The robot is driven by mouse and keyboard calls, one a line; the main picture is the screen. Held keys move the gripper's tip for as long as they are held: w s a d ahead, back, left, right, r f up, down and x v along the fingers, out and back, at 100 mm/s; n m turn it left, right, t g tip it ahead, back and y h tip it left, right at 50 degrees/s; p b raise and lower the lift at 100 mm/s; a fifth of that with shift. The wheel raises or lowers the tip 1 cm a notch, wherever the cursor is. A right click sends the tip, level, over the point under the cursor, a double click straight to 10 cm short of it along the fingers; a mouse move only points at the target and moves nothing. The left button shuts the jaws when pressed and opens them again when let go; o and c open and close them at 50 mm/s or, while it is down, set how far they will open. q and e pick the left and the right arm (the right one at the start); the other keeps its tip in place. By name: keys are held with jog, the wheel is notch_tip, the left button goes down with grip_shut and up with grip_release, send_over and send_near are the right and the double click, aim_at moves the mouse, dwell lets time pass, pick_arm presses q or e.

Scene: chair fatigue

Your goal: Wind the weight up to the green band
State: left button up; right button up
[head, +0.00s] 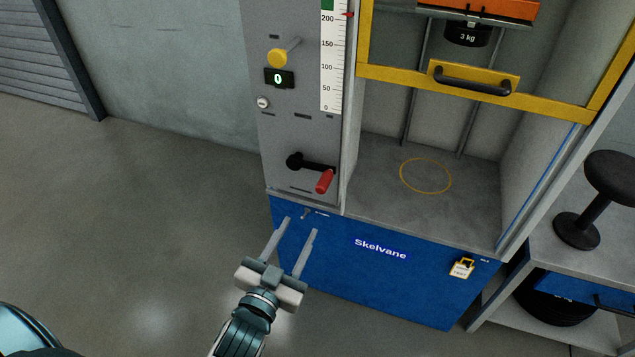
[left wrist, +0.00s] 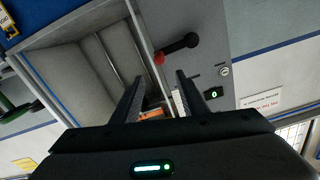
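The black 3 kg weight (head: 467,37) hangs under an orange carriage (head: 505,11) high in the machine's bay. The scale (head: 331,65) has a green band (head: 327,4) at its top, cut off by the picture edge; a red pointer (head: 349,14) is beside the 200 mark. The crank (head: 294,161) has a black arm and a red grip (head: 325,181), which also shows in the left wrist view (left wrist: 159,58). My left gripper (head: 301,226) is open and empty, below the red grip in the head view and apart from it. My right gripper is not in view.
A yellow-framed guard (head: 400,75) with a black handle crosses the bay above its floor. A yellow knob (head: 277,57) and a display reading 0 (head: 278,79) are above the crank. A padlock (head: 461,268) hangs on the blue base. A black stool-shaped object (head: 590,195) stands right.

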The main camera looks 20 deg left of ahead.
aim_at(325, 182)
pick_arm(q)
jog(key=shift+w, duration=0.15)
jog(key=w, duration=0.5)
jog(key=w+p, duration=0.1)
jog(key=w, duration=1)
jog(key=shift+w+d, duration=0.1)
jog(key=shift+d, duration=0.2)
jog(key=shift+w+f, duration=0.1)
jog(key=shift+w, duration=0.35)
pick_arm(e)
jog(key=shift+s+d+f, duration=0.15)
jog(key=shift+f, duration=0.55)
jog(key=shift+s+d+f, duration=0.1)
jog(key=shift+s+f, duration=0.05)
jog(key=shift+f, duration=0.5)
pick_arm(q)
grip_shut()
notch_tip(325, 182, down, 3)
jog(key=m, duration=0.3)
jog(key=shift+p, duration=0.3)
jog(key=shift+a+f, duration=0.1)
jog(key=shift+f, duration=0.1)
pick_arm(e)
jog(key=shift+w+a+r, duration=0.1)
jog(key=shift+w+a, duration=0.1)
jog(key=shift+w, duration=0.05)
